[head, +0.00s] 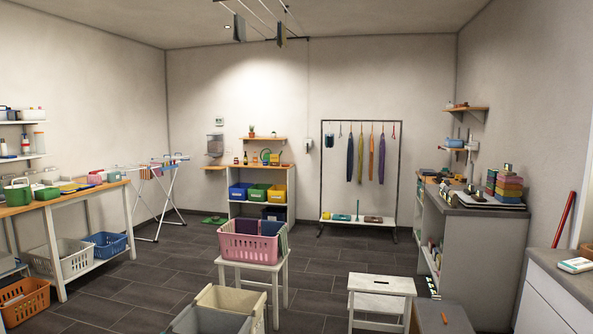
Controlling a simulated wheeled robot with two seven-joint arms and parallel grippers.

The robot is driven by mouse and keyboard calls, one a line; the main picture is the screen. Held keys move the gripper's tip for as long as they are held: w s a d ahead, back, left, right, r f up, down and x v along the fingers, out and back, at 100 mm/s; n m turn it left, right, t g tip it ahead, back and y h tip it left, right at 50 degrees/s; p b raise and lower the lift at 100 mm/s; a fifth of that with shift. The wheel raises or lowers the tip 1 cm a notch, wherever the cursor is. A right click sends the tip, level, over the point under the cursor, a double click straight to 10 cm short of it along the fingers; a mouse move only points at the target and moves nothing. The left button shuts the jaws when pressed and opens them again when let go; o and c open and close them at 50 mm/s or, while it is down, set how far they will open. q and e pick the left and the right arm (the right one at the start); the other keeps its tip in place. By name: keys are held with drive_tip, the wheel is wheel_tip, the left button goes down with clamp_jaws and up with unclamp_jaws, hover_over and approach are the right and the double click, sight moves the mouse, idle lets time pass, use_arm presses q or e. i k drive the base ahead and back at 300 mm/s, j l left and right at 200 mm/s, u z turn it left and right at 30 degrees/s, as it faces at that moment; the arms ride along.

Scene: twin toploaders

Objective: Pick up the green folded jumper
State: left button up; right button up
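I cannot make out a green folded jumper for certain. A stack of coloured pieces (508,184) with some green in it sits on the right counter, too small to tell if they are folded clothes. Green items (18,194) stand on the left table, and they look more like containers than clothing. Neither of my grippers is in view.
A pink basket (250,247) with cloth inside stands on a white stool (277,276) mid-room. A cream bin (232,300) and a white step stool (381,285) are nearer. A clothes rail (359,122) stands at the back. Dark tiled floor (180,268) lies open left of centre.

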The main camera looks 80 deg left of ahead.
sight(114, 177)
drive_tip(key=u, duration=3.9)
drive_tip(key=i+j+u, duration=0.45)
drive_tip(key=j, duration=0.2)
drive_tip(key=i+j+u, duration=0.9)
drive_tip(key=i+z, duration=0.15)
drive_tip(key=i, duration=0.3)
drive_tip(key=i+j+z, duration=0.1)
drive_tip(key=i, duration=0.3)
drive_tip(key=i+j+z, duration=0.15)
drive_tip(key=i, duration=0.3)
drive_tip(key=i+j+z, duration=0.1)
drive_tip(key=i+j, duration=0.2)
drive_tip(key=i+l+z, duration=0.3)
drive_tip(key=i+z, duration=0.2)
drive_tip(key=i+l+z, duration=0.1)
drive_tip(key=i+z, duration=0.4)
drive_tip(key=i+j+z, duration=0.15)
drive_tip(key=i+z, duration=0.3)
drive_tip(key=i, duration=0.15)
drive_tip(key=i+j+z, duration=0.3)
drive_tip(key=i+z, duration=0.2)
drive_tip(key=i+l, duration=0.15)
drive_tip(key=i, duration=0.65)
drive_tip(key=i+l+z, duration=0.1)
drive_tip(key=i, duration=0.7)
drive_tip(key=i+l, duration=0.15)
drive_tip(key=i, duration=0.65)
